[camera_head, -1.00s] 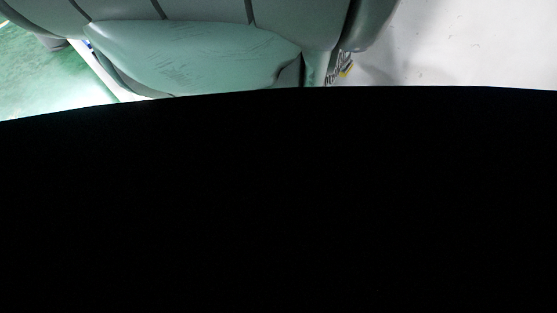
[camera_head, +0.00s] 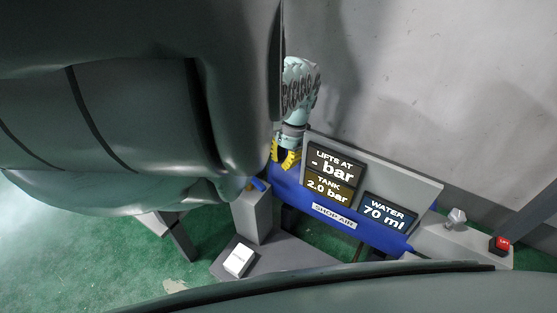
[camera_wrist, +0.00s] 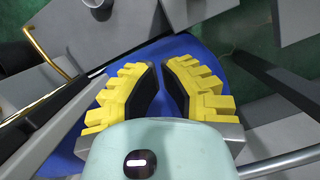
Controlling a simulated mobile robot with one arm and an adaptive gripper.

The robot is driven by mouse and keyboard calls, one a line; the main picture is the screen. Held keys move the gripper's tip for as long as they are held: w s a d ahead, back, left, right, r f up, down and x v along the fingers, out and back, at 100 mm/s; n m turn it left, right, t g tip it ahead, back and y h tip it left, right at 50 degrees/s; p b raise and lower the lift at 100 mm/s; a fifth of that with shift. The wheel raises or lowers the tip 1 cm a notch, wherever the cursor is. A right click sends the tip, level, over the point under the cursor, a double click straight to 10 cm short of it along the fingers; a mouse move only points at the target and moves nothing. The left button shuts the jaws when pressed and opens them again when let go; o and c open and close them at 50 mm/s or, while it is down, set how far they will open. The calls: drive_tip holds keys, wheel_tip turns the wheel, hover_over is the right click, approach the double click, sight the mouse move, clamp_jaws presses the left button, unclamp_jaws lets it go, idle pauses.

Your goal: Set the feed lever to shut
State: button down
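My gripper (camera_head: 285,155) is at the upper left end of the blue shop air panel (camera_head: 375,232) in the head view. Its yellow fingers also show in the wrist view (camera_wrist: 161,72), with a narrow gap between the tips and blue surface behind them. It is slightly open and holds nothing that I see.
Displays on the panel read "LIFTS AT - bar", "TANK 2.0 bar" (camera_head: 330,186) and "WATER 70 ml" (camera_head: 386,213). A grey knob (camera_head: 456,217) and a red button (camera_head: 501,245) are at the right. A white block (camera_head: 238,260) lies on the grey base.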

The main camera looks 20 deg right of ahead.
sight(255, 184)
drive_tip(key=b+x, duration=0.1)
drive_tip(key=x, duration=0.3)
drive_tip(key=shift+a+f, duration=0.1)
drive_tip(key=a+p, duration=0.2)
drive_tip(key=s+a+p, duration=0.1)
drive_tip(key=shift+s+a+r, duration=0.15)
drive_tip(key=shift+a+r, duration=0.1)
drive_tip(key=shift+r, duration=0.15)
